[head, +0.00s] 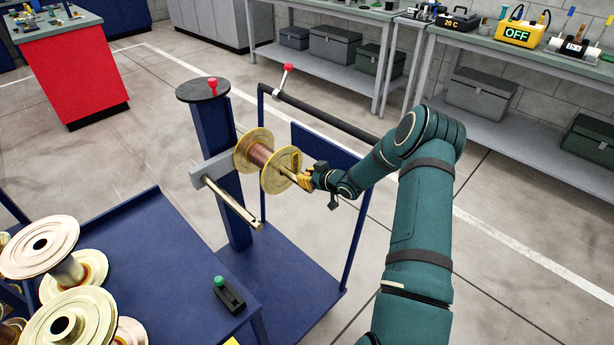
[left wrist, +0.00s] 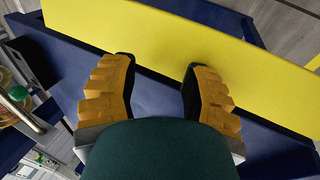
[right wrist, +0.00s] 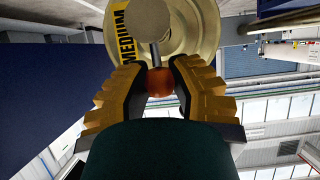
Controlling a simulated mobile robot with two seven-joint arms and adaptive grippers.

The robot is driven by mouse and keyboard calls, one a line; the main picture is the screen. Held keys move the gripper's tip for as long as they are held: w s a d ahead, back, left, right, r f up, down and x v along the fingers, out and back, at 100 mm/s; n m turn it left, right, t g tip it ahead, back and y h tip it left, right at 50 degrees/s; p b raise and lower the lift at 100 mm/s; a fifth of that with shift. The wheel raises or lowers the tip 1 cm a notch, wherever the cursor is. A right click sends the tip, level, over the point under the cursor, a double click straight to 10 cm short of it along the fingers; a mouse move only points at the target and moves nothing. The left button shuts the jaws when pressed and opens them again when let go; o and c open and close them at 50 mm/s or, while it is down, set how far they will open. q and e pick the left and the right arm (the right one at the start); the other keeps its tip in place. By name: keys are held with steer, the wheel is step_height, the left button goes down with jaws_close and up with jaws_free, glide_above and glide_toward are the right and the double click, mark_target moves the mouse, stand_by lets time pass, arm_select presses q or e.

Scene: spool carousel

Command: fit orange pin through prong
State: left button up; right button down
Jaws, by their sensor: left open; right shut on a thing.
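The orange pin (right wrist: 161,82) shows as a round orange head between the fingertips of my right gripper (right wrist: 160,75), which is shut on it. A grey shaft runs from the head toward the round grey end of the prong (right wrist: 148,18). I cannot tell how far the shaft is in the prong. In the head view my right gripper (head: 306,180) is at the free end of the prong (head: 288,174). A copper-wound spool (head: 261,155) with brass flanges sits on this prong. My left gripper (left wrist: 160,68) is open and empty, near a yellow panel (left wrist: 230,45).
A bare lower prong (head: 232,202) juts from the navy post (head: 220,135). A black bar (head: 325,115) with a red-knobbed lever (head: 287,68) runs behind. Several spools (head: 40,245) stand at the left. A black holder with a green knob (head: 228,295) lies on the blue table (head: 150,260).

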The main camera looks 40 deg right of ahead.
arm_select(q)
steer(key=shift+s+f+b, duration=0.1)
steer(key=shift+f+b, duration=0.45)
steer(key=shift+b, duration=0.05)
arm_select(e)
steer(key=shift+s+f, duration=0.1)
steer(key=shift+f, duration=0.6)
